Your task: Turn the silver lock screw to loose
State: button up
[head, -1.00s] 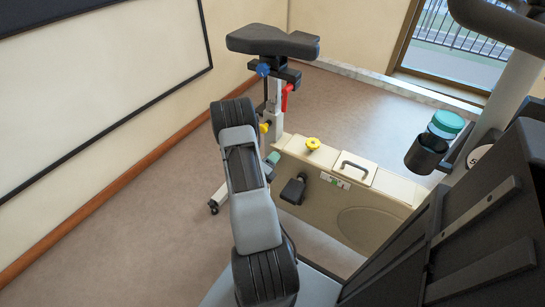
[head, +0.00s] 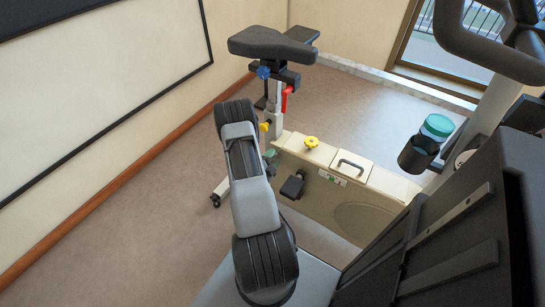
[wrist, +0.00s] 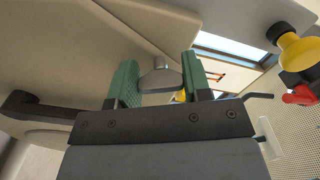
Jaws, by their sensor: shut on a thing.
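In the head view my own arm covers the screw and most of the gripper beside the exercise bike's beige body (head: 320,200).
A yellow knob (wrist: 298,50) is at the wrist view's right. Open floor (head: 130,220) lies left.

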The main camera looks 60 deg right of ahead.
jog(key=shift+n, duration=0.5)
jog(key=o, duration=0.9)
jog(key=a+p, duration=0.1)
jog(key=a, duration=1.2)
jog(key=shift+a+p, duration=0.4)
